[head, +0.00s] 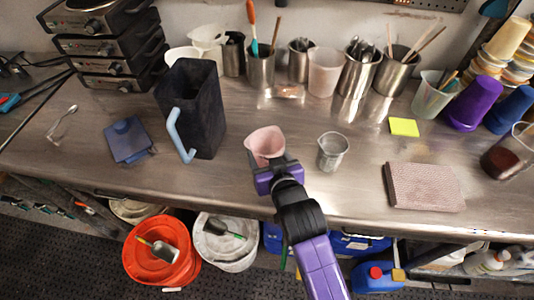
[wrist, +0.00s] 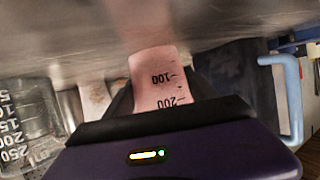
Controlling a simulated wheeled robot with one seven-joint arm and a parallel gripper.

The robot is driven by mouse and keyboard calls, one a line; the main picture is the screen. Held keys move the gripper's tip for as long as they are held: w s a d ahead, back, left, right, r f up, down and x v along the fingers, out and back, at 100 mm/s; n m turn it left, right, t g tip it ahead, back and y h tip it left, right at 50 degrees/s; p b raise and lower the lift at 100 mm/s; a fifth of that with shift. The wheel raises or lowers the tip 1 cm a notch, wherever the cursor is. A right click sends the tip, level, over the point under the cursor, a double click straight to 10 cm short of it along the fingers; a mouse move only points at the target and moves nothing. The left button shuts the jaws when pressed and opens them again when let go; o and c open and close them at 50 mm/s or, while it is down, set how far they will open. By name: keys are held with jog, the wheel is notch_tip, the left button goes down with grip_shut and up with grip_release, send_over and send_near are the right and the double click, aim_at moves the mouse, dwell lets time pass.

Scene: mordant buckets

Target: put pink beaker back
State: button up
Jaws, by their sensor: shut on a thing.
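The pink beaker (head: 264,142) is at the front middle of the steel bench (head: 290,195), between the dark pitcher and a clear beaker. My gripper (head: 268,163) is shut on its near side.
The clear beaker (head: 333,150) stands close on the right, the dark pitcher (head: 193,108) with a blue handle on the left. A ridged block (head: 424,187) lies at the right front edge. Metal tool cups (head: 361,75) and a pale beaker (head: 324,71) line the back.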

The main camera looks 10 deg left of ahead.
jog(key=shift+f, duration=0.2)
jog(key=o, duration=1.6)
jog(key=shift+r, duration=0.1)
jog(key=shift+c, duration=0.2)
jog(key=shift+r, duration=0.25)
jog(key=shift+s+d, duration=0.15)
jog(key=shift+s, duration=0.15)
jog(key=v, duration=1.1)
jog(key=shift+s+d+b, duration=0.1)
jog(key=shift+b, duration=0.3)
